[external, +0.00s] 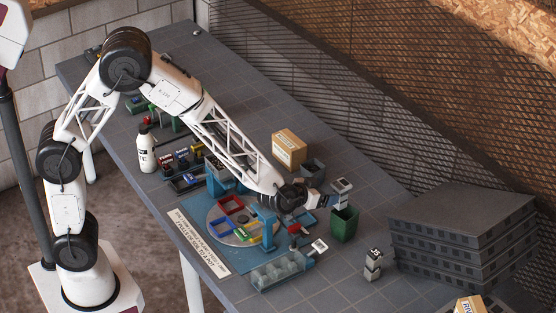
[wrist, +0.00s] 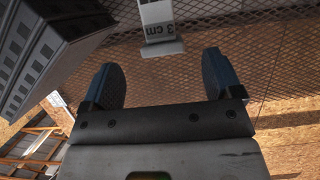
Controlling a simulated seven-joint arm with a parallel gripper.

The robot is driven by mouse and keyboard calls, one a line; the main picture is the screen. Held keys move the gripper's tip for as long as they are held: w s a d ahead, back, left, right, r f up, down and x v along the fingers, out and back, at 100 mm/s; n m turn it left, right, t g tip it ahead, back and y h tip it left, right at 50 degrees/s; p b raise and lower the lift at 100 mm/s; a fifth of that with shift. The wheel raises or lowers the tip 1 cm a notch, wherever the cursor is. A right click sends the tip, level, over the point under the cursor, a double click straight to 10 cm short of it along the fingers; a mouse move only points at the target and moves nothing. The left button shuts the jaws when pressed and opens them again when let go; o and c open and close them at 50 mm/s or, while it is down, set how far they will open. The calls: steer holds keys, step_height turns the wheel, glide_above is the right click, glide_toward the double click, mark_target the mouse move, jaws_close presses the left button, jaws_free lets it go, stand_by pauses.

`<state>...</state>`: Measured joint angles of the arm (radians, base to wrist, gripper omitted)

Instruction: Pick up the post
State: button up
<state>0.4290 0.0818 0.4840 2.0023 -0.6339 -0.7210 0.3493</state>
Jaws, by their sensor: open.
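A green bin (external: 344,224) stands close to the right of my gripper. A cardboard box (external: 289,149) and a grey bin (external: 313,171) are behind it. A blue fixture (external: 264,226) and a clear tray (external: 281,271) are in front. Dark stacked trays (external: 460,235) stand at right.

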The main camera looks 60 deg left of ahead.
mark_target(335, 189)
steer(key=shift+x, duration=1.25)
steer(key=shift+w, duration=0.15)
steer(key=shift+x, duration=2.45)
steer(key=shift+a+f, duration=0.1)
steer(key=shift+f, duration=0.1)
steer(key=shift+c, duration=0.4)
steer(key=c, duration=1)
steer(key=shift+r, duration=0.15)
steer(key=shift+r, duration=4.85)
